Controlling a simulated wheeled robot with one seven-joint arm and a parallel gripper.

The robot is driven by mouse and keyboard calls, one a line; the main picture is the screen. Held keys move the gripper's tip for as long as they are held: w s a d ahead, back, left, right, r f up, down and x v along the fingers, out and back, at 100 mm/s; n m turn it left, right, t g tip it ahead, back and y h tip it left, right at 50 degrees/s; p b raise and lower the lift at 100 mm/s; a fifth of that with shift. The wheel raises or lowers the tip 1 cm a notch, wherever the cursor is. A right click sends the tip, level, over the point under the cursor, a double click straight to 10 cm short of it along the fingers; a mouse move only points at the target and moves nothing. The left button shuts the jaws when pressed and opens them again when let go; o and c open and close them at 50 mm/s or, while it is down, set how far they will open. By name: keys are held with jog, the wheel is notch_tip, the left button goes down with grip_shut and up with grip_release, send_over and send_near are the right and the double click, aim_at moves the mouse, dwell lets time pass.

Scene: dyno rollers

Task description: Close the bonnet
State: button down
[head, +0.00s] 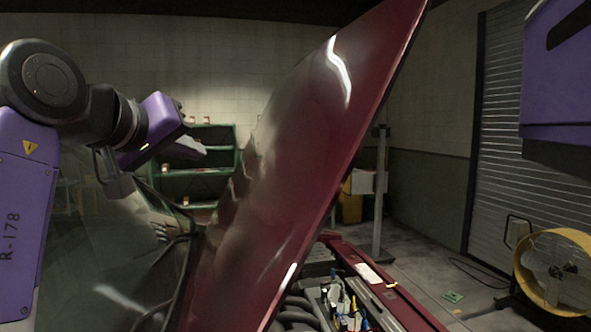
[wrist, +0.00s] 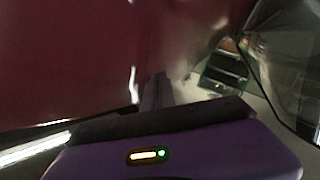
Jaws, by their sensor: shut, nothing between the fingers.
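The bonnet (head: 310,150) is a glossy dark red panel. It stands raised and steeply tilted in the middle of the head view, its top running out of frame. Its red surface fills the left of the wrist view (wrist: 65,60). The engine bay (head: 340,300) is uncovered below it at the right. My gripper (head: 193,148) is shut and empty to the left of the bonnet, on the windscreen side. In the wrist view its fingers (wrist: 157,92) point toward the red surface. I cannot tell whether they touch it.
The windscreen (head: 105,240) lies below my arm at the left. Green shelves (head: 195,172) stand by the back wall. A grey post (head: 380,200) stands behind the bonnet. A yellow fan (head: 555,270) is on the floor at the right, near a roller door (head: 500,150).

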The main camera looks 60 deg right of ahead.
jog(key=s+a+r+m+g+y, duration=0.1)
jog(key=s+a+r+g+y, duration=0.2)
jog(key=s, duration=0.5)
jog(key=s+a+r+m+g+y, duration=0.1)
jog(key=s+a+r+y, duration=0.2)
jog(key=s+r+y, duration=0.3)
jog(key=p, duration=0.2)
send_near(305, 197)
notch_tip(305, 197, down, 3)
jog(key=w, duration=0.2)
jog(key=shift+s+d+f+h+p, duration=0.3)
jog(key=shift+s+d+f+p, duration=0.1)
jog(key=shift+s+d+f, duration=0.75)
jog(key=shift+d, duration=0.05)
